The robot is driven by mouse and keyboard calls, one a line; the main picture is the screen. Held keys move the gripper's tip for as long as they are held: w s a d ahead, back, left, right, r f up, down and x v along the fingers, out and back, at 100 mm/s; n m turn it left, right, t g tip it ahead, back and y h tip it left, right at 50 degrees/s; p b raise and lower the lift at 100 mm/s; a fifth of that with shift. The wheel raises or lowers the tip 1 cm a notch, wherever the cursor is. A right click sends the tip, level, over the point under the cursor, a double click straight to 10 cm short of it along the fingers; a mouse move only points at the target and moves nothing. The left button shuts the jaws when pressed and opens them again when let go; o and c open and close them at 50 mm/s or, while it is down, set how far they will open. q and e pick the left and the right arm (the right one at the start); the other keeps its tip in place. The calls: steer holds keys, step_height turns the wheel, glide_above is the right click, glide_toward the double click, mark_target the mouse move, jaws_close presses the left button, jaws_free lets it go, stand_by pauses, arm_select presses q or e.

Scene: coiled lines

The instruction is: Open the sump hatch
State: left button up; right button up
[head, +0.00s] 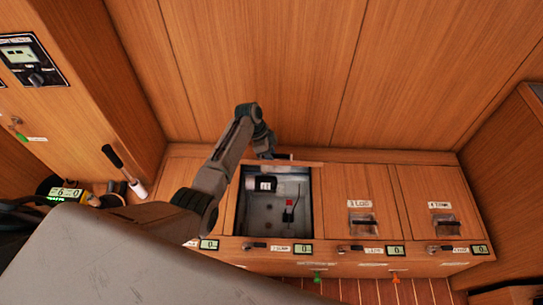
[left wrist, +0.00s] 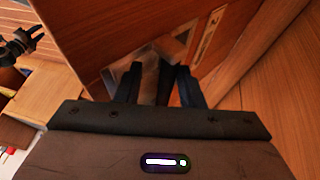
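The sump hatch's opening (head: 246,218) in the wooden bench is uncovered in the head view. Inside its grey well sit a dark pump-like unit (head: 262,185) and a small red-and-black part (head: 289,212). The lid (head: 297,164) stands raised at the back edge, seen nearly edge-on. In the left wrist view the wooden lid (left wrist: 110,35) fills the upper middle, with its pale label (left wrist: 209,44) and grey handle recess (left wrist: 133,64). My left gripper (left wrist: 160,82) has its fingers spread around a dark bar at the recess; contact is unclear.
Closed hatches labelled 3 (head: 361,185) and 4 (head: 434,185) lie to the right, each with a recessed handle. Latches and small displays (head: 305,249) line the bench front. A black-handled lever (head: 115,157) stands left. Wood-panelled walls enclose the back and sides.

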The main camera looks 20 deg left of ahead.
arm_select(q)
steer(key=v, duration=1)
steer(key=shift+a+r+b, duration=0.15)
steer(key=shift+r+b, duration=0.2)
steer(key=shift+b, duration=0.1)
steer(key=shift+w, duration=0.15)
steer(key=w+a+r+b, duration=0.1)
steer(key=w+a+r, duration=0.5)
steer(key=w+a, duration=0.1)
steer(key=shift+w+a+b, duration=0.15)
steer(key=shift+w+b, duration=0.15)
steer(key=shift+w, duration=0.15)
stand_by(0.6)
steer(key=shift+r, duration=0.15)
